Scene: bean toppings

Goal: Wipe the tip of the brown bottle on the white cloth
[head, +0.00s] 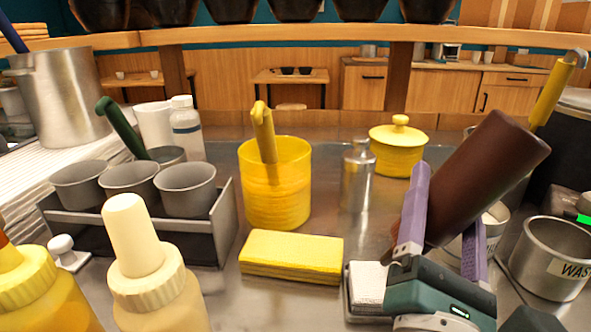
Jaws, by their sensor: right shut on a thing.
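The brown bottle (490,172) is tilted, with its wide end at the upper right and its narrower end pointing down to the left. My right gripper (443,228), with purple fingers, is shut on the bottle. The bottle's tip is hidden behind the gripper, so I cannot tell whether it touches anything. The white cloth (368,282) lies folded at the front, just left of the gripper body and partly covered by it. My left gripper is not in view.
A yellow sponge (291,257) lies left of the cloth. Behind stand a yellow container (277,197), a metal shaker (357,178) and a yellow lidded pot (397,152). A metal pot (552,262) stands right. Squeeze bottles (148,275) and a cup rack (218,235) crowd the left.

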